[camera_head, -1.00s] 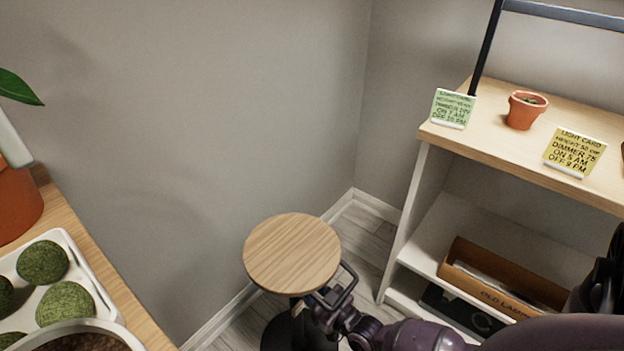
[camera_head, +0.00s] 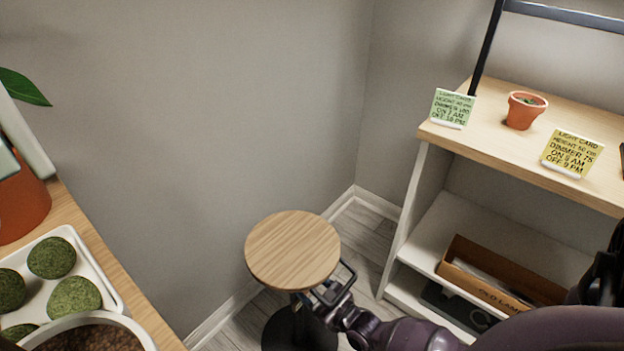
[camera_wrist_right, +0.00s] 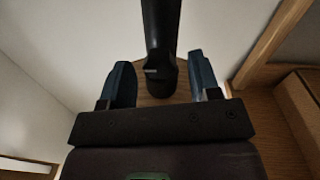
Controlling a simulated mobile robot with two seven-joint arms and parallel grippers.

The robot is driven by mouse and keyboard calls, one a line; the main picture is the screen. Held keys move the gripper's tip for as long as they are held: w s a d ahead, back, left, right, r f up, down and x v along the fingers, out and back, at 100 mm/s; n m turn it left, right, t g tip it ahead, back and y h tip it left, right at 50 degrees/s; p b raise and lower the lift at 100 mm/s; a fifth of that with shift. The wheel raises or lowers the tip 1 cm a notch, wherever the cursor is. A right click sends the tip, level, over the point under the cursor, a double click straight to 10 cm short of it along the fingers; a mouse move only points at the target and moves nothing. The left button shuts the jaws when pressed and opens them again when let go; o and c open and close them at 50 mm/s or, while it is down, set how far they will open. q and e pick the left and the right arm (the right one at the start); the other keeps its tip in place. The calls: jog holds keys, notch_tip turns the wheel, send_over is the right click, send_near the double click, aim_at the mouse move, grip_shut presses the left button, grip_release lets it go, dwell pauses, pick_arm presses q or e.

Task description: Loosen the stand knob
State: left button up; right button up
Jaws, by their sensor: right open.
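The stand has a round wooden top (camera_head: 293,250) on a black column that shows below it in the head view. My right gripper (camera_head: 326,291) is just under the right front edge of the top, beside the column. In the right wrist view the gripper (camera_wrist_right: 162,82) is open, with one blue finger on each side of the stand's dark column (camera_wrist_right: 161,35). The underside of the wooden top (camera_wrist_right: 178,92) shows behind the fingers. The column's end lies between the fingers; contact cannot be told. I cannot make out the knob clearly. My left gripper is not in view.
A shelf unit (camera_head: 425,190) stands at the right, with light cards, a small terracotta pot (camera_head: 524,110) and a cardboard box (camera_head: 500,280). At the left, a wooden surface holds a white tray (camera_head: 110,296) with green moss balls. Grey walls stand close behind the stand.

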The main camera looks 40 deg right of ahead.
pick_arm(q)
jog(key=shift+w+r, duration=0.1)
pick_arm(e)
jog(key=shift+s, duration=0.1)
pick_arm(q)
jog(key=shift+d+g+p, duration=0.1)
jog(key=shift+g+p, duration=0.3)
jog(key=shift+p, duration=0.55)
pick_arm(e)
jog(key=s, duration=1)
jog(key=shift+s+d, duration=0.3)
jog(key=shift+d, duration=0.15)
